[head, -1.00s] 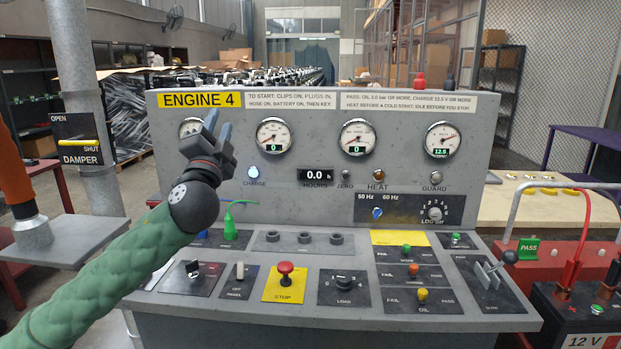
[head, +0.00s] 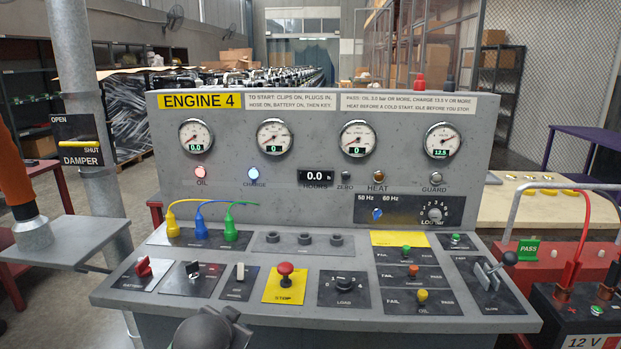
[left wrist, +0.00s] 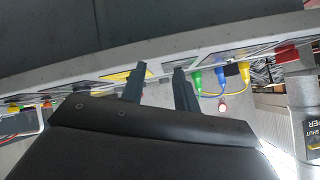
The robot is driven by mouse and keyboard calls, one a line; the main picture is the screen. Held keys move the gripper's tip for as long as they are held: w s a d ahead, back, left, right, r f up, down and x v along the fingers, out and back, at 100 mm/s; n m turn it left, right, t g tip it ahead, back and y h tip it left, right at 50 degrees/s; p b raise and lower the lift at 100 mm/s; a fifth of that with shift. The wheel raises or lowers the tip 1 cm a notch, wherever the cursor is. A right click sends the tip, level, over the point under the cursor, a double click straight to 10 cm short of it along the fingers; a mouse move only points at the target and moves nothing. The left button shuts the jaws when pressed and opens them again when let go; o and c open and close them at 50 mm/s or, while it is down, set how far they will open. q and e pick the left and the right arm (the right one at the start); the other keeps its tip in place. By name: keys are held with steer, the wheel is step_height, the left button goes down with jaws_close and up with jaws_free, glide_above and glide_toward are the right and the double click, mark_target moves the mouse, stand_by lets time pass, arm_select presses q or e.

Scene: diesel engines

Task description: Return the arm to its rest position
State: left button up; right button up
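My left gripper (left wrist: 159,68) shows in the left wrist view with its two dark fingers apart and nothing between them. In the head view only a dark rounded part of my left arm (head: 208,330) shows at the bottom edge, in front of the console; the fingers cannot be made out there. The grey Engine 4 console (head: 300,263) stands ahead, clear of the arm's visible part. My right arm and gripper are in no view.
Yellow, blue and green plugs (head: 201,228) with looped leads stand on the console's left. A red STOP button (head: 285,270) and a lever (head: 508,258) rise from it. The damper post (head: 100,200) is at left, a black battery (head: 580,310) at right.

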arm_select(q)
steer(key=s+d+f+n+g, duration=0.1)
steer(key=s+f+g, duration=0.3)
steer(key=s+f, duration=0.9)
steer(key=s+d+f+n+g+h, duration=0.1)
steer(key=s+f+g, duration=0.3)
steer(key=s+f, duration=1)
steer(key=s+d+n, duration=0.1)
steer(key=s, duration=0.4)
steer(key=shift+s+d+f+h, duration=0.15)
steer(key=shift+s+f+h, duration=0.15)
